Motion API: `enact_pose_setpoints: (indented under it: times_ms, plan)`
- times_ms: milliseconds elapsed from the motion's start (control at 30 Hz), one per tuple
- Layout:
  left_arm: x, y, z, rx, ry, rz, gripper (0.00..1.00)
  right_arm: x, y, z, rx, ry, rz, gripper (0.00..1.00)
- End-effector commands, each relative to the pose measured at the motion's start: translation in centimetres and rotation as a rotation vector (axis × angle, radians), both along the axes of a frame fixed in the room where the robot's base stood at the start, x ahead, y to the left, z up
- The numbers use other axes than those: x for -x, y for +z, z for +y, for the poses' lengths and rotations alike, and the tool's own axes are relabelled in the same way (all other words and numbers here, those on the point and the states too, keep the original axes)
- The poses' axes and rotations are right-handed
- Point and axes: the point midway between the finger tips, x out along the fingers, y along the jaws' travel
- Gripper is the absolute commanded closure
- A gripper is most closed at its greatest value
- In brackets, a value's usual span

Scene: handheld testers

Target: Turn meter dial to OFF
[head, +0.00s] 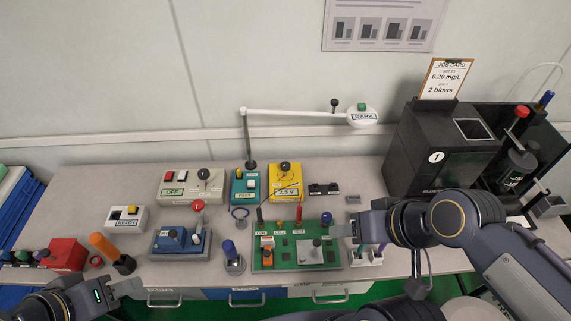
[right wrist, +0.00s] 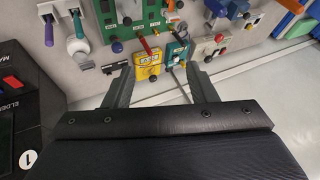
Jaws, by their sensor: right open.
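The yellow meter (head: 286,184) stands at the back middle of the bench, with a round black dial (head: 285,167) on its upper face. A pale label sits below the dial; its text is too small to read surely. In the right wrist view, the yellow meter (right wrist: 147,66) shows beyond and between my fingertips. My right gripper (head: 352,230) is open and empty, in front and to the right of the meter, not touching it. It also shows in the right wrist view (right wrist: 158,72). My left gripper (head: 138,286) is at the bench's front left, far from the meter; its opening is unclear.
A teal tester (head: 245,187) stands close left of the meter, and a beige box (head: 190,186) labelled OFF is further left. A green board (head: 295,256) lies in front. A white lamp arm (head: 300,113) passes above. A black machine (head: 430,150) stands right.

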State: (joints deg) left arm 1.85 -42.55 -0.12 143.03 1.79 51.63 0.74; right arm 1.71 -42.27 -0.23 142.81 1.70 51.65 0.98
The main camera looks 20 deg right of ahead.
Motion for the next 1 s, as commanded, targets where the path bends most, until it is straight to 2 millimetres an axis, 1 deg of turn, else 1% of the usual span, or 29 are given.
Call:
enact_pose_setpoints:
  times_ms: [67, 167, 267, 300, 367, 400, 467, 500, 567, 600, 700, 733, 800, 900, 1000]
  plan:
    - [0.0, -0.5, 0.0, 0.0, 0.0, 0.0, 0.61, -0.7, -0.1, -0.2, -0.01, -0.005, 0.016, 0.48]
    - [0.0, -1.7, 0.0, 0.0, 0.0, 0.0, 0.61, -2.9, -0.4, -0.8, -0.032, -0.03, 0.061, 0.48]
    - [0.0, -3.3, 0.0, 0.0, 0.0, 0.0, 0.61, -6.7, -1.2, -1.5, -0.047, -0.081, 0.131, 0.48]
    - [0.0, -3.9, 0.0, 0.0, 0.0, 0.0, 0.61, -8.6, -1.7, -1.8, -0.046, -0.109, 0.161, 0.48]
    - [0.0, -4.9, 0.0, 0.0, 0.0, 0.0, 0.61, -11.4, -2.6, -2.0, -0.036, -0.153, 0.205, 0.48]
    - [0.0, -5.5, 0.0, 0.0, 0.0, 0.0, 0.61, -13.3, -3.3, -2.1, -0.023, -0.183, 0.231, 0.48]
    - [0.0, -6.4, 0.0, 0.0, 0.0, 0.0, 0.61, -16.2, -4.6, -2.0, 0.005, -0.231, 0.263, 0.48]
    - [0.0, -6.9, 0.0, 0.0, 0.0, 0.0, 0.61, -18.2, -5.5, -1.8, 0.028, -0.263, 0.281, 0.48]
    - [0.0, -7.8, 0.0, 0.0, 0.0, 0.0, 0.61, -21.1, -7.1, -1.3, 0.071, -0.313, 0.298, 0.48]
    - [0.0, -8.4, 0.0, 0.0, 0.0, 0.0, 0.61, -22.9, -8.1, -0.8, 0.104, -0.345, 0.305, 0.48]
    - [0.0, -9.7, 0.0, 0.0, 0.0, 0.0, 0.61, -27.2, -10.5, 0.6, 0.188, -0.421, 0.295, 0.48]
    - [0.0, -10.0, 0.0, 0.0, 0.0, 0.0, 0.61, -28.3, -11.1, 1.1, 0.212, -0.441, 0.289, 0.48]
    - [0.0, -10.6, 0.0, 0.0, 0.0, 0.0, 0.61, -30.5, -12.3, 2.2, 0.263, -0.481, 0.266, 0.48]
    - [0.0, -11.2, 0.0, 0.0, 0.0, 0.0, 0.61, -32.7, -13.4, 3.6, 0.314, -0.52, 0.231, 0.48]
    - [0.0, -11.4, 0.0, 0.0, 0.0, 0.0, 0.61, -33.8, -13.8, 4.4, 0.34, -0.542, 0.208, 0.48]
